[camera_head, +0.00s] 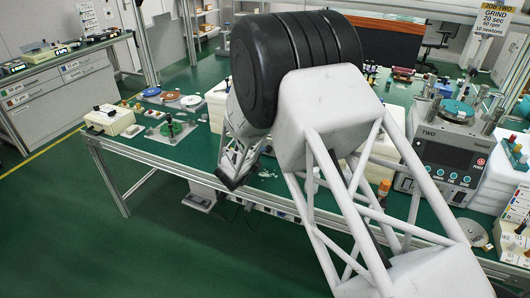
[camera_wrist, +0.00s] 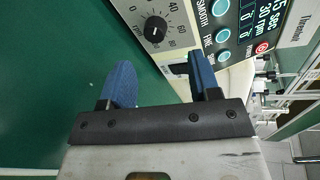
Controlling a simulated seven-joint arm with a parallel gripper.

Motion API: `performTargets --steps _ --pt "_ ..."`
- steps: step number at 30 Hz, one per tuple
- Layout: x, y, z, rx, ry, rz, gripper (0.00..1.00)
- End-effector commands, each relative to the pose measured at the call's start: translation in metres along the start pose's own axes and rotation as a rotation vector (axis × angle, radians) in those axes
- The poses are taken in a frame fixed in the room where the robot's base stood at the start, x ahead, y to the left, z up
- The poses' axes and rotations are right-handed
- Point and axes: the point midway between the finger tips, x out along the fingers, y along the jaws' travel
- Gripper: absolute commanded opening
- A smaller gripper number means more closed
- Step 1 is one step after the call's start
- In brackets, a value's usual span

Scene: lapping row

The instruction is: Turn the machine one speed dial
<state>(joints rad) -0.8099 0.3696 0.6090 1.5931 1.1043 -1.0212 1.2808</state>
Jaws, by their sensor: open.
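The dial (camera_wrist: 155,29) is a black round knob with a white mark, on a pale panel with a printed scale around it. It shows in the upper middle of the wrist view, on a machine whose name is not in view. My gripper (camera_wrist: 160,62) is open and empty, with two blue fingertips. The dial appears beyond and between the fingertips, apart from them. In the head view my gripper (camera_head: 229,178) hangs near the table's front edge, and my arm hides the area behind it. A machine marked TWO (camera_head: 448,160) stands to the right.
Beside the dial are round teal buttons (camera_wrist: 220,6) and a dark display (camera_wrist: 262,15) reading 15 sec and 30 rpm. A cream box (camera_head: 110,119) and colored discs (camera_head: 172,96) sit on the green table at left. The floor (camera_head: 90,235) in front is clear.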

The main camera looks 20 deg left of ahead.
Motion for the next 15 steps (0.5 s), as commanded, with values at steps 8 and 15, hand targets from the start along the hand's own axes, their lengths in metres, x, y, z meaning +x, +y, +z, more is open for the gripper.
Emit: performTargets --steps 8,15 --pt "-0.0055 0.007 0.0087 0.382 0.105 -0.031 0.57" --pt "-0.0073 0.0088 0.0098 0.486 0.134 -0.043 0.57"
